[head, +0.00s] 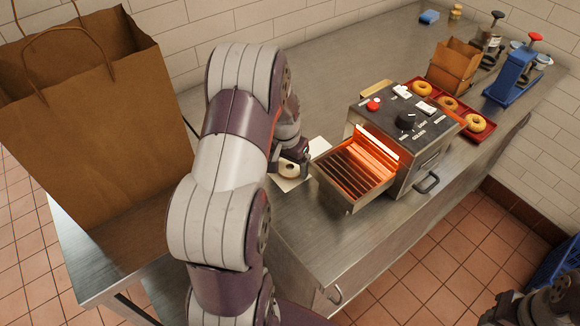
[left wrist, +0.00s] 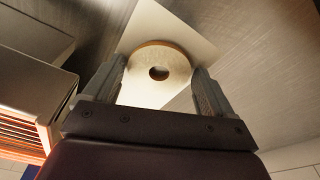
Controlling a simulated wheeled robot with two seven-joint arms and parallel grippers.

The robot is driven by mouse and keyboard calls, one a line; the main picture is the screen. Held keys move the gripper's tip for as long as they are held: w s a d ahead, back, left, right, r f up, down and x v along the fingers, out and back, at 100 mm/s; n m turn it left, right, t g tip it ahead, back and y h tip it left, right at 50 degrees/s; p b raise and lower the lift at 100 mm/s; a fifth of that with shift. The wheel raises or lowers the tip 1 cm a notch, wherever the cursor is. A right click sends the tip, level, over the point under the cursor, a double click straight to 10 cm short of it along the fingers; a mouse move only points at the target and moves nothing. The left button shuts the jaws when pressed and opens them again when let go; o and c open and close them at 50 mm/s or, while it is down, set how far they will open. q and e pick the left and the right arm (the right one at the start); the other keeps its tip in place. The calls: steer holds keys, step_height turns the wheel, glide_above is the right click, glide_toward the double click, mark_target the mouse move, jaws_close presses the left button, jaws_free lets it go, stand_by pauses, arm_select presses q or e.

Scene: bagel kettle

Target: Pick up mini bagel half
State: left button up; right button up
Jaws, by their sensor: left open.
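A mini bagel half (head: 288,169) lies on a white sheet (head: 318,149) on the steel counter, left of the toaster. In the left wrist view the bagel half (left wrist: 158,75) shows its pale cut face and brown rim, with the hole in the middle. My left gripper (head: 292,160) is open right at it. In the left wrist view its two fingers (left wrist: 160,85) stand on either side of the bagel half's near part; I cannot tell whether they touch it. My right gripper (head: 530,308) is at the bottom right corner of the head view, partly cut off.
A toaster (head: 411,125) with glowing orange slots and a tray drawn out stands just right of my left gripper. A red tray (head: 478,137) with several bagels, a blue slicer (head: 514,80) and a brown box (head: 455,65) stand farther right. A large paper bag (head: 90,110) stands at left.

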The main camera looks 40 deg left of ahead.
arm_select(q)
steer(key=shift+s+d+r, duration=0.1)
steer(key=c, duration=0.8)
steer(key=shift+r, duration=0.3)
step_height(320, 180, up, 9)
steer(key=shift+r, duration=0.2)
